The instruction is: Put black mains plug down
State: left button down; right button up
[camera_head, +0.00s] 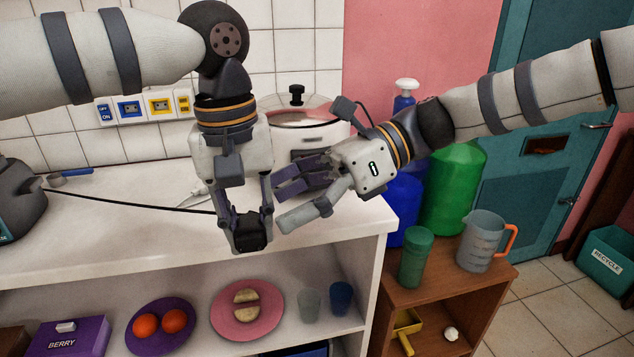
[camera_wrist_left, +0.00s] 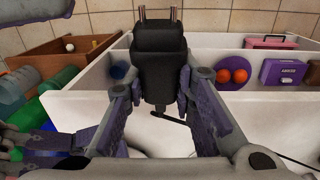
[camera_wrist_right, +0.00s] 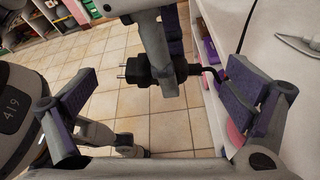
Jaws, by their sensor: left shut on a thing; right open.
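My left gripper (camera_head: 252,222) is shut on the black mains plug (camera_head: 250,237) and points down by the counter's front edge. In the left wrist view the plug (camera_wrist_left: 160,65) sits between the fingers, its two metal prongs pointing up. Its black cord (camera_head: 130,203) runs left across the white counter (camera_head: 60,225) to a dark appliance (camera_head: 18,200). My right gripper (camera_head: 300,203) is open beside the left one. In the right wrist view the plug (camera_wrist_right: 152,68) lies across the space between my right fingers, with floor tiles behind it.
A white cooker (camera_head: 310,135) stands at the back of the counter. A wall panel with switches (camera_head: 145,107) is behind. Below, the open shelf holds a purple plate (camera_head: 160,345), a pink plate (camera_head: 247,332) and cups. A wooden cabinet (camera_head: 450,282) with bottles and a jug stands right.

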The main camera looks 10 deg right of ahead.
aim_at(244, 222)
jog(key=x, duration=0.6)
jog(key=shift+a+f, duration=0.1)
jog(key=shift+a, duration=0.1)
jog(key=shift+c, duration=0.6)
jog(key=c, duration=0.9)
pick_arm(q)
jog(key=c, duration=1.3)
grip_release()
